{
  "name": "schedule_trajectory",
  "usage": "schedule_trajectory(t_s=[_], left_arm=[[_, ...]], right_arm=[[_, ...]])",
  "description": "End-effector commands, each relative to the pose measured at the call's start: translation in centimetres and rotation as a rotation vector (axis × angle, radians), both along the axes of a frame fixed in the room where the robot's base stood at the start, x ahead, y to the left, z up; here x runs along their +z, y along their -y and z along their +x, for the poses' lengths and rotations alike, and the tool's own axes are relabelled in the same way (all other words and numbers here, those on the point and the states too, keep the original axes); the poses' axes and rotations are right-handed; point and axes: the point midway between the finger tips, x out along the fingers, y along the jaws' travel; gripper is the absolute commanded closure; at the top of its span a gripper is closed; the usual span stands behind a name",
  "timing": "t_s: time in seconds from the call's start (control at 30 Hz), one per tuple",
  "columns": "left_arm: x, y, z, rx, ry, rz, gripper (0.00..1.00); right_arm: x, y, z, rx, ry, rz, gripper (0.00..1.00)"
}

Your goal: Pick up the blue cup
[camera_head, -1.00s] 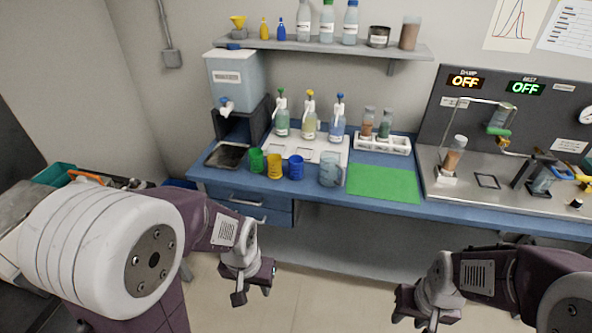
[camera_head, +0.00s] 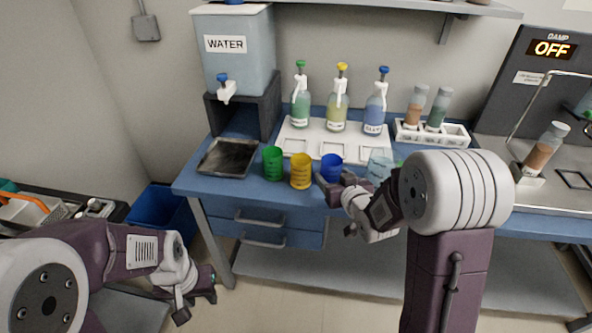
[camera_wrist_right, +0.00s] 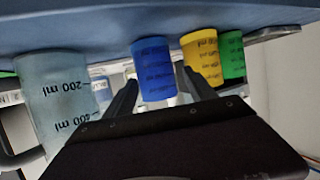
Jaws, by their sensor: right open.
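The blue cup (camera_head: 331,166) stands upright on the blue counter, with the yellow cup (camera_head: 301,171) and green cup (camera_head: 273,163) to its left. My right gripper (camera_head: 334,188) is at the counter's front edge, just in front of the blue cup. In the right wrist view, which looks upside down, the open fingers (camera_wrist_right: 160,82) appear on either side of the blue cup (camera_wrist_right: 154,70). I cannot tell whether the fingertips reach past its near side. My left gripper (camera_head: 196,294) is low and away from the counter; its jaws are too unclear to judge.
A clear beaker (camera_head: 379,165) stands just right of the blue cup; it shows large in the wrist view (camera_wrist_right: 55,95). A white tray (camera_head: 322,140) with pump bottles is behind the cups. A water tank (camera_head: 236,50) stands back left.

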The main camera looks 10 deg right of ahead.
Motion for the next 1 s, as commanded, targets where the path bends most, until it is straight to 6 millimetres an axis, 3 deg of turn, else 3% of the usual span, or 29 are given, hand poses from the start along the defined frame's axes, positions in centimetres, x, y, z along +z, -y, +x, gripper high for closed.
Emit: schedule_trajectory(t_s=[0.3, 0.47, 0.73, 1.0], left_arm=[[-0.2, 0.0, 0.0, 0.0, 0.0, 0.0, 0.64], [-0.2, 0.0, 0.0, 0.0, 0.0, 0.0, 0.64], [-0.7, 0.0, 0.0, 0.0, 0.0, 0.0, 0.64], [-0.7, 0.0, 0.0, 0.0, 0.0, 0.0, 0.64]], right_arm=[[-1.1, -0.4, 3.3, 0.002, 0.001, 0.0, 0.35], [-1.3, -0.4, 3.8, 0.001, 0.001, 0.0, 0.35], [-3.0, -0.5, 7.8, 0.0, 0.001, -0.001, 0.35], [-3.1, -0.6, 8.4, -0.001, 0.001, 0.0, 0.35]])
